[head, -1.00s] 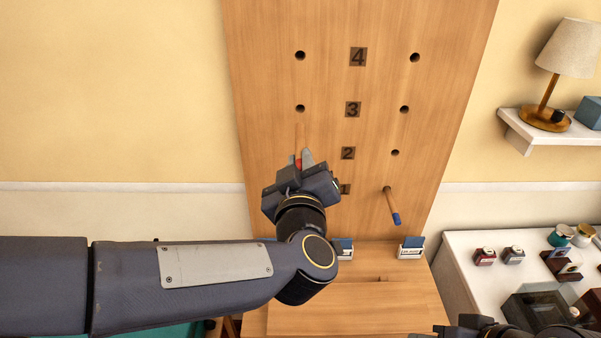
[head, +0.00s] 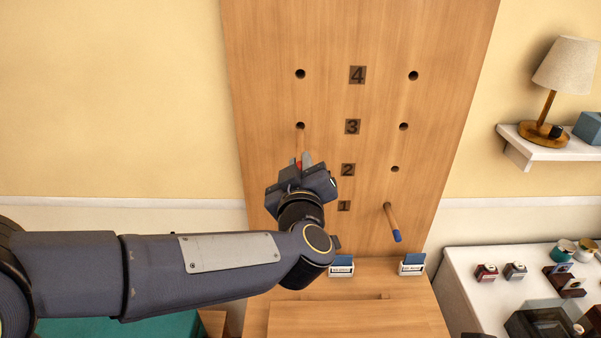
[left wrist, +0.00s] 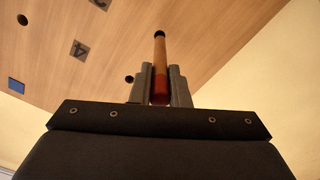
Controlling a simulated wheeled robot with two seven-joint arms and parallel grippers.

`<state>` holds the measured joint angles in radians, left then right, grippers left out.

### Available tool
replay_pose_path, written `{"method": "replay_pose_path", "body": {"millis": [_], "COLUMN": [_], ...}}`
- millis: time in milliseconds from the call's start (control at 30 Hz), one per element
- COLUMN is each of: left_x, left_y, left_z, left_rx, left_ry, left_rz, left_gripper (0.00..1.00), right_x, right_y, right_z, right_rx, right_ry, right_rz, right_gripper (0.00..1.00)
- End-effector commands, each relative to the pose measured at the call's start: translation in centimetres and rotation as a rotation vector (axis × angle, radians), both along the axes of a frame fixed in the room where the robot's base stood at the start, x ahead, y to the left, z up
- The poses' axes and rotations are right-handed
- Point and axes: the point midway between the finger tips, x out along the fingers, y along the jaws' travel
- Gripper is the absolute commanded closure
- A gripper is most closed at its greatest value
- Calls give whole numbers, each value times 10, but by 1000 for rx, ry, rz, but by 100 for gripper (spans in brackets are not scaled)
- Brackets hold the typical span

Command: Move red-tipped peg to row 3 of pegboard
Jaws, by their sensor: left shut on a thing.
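My left gripper (head: 306,161) is shut on the red-tipped peg (head: 299,144), in front of the pegboard (head: 330,40). The peg's bare wooden end points up at the left hole of row 3 (head: 300,126). In the left wrist view the red end (left wrist: 160,88) sits between the fingers, and the far end meets the dark hole (left wrist: 160,34). I cannot tell whether it is inside or only in front. The number 3 label (head: 352,126) is right of that hole. My right gripper is out of view.
A blue-tipped peg (head: 392,222) sticks out of the right column by row 1. Two small card holders (head: 341,267) (head: 411,265) stand on the ledge below. A lamp (head: 559,85) on a shelf and a white counter (head: 462,275) are at right.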

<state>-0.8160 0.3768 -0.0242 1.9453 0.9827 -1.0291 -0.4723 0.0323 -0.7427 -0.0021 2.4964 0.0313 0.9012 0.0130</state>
Motion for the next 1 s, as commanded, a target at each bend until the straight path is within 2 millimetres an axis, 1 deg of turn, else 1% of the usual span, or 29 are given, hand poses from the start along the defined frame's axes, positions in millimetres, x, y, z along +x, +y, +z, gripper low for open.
{"method": "replay_pose_path", "body": {"millis": [100,267,1000], "left_x": [7,11,11], "left_y": [0,0,0], "left_z": [0,0,0], "left_rx": [0,0,0], "left_ry": [1,0,0], "left_rz": [1,0,0], "left_gripper": [100,100,100], "right_x": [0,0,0], "right_y": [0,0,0], "right_z": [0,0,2], "right_rx": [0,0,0], "right_ry": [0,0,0], "right_rz": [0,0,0], "right_gripper": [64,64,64]}}
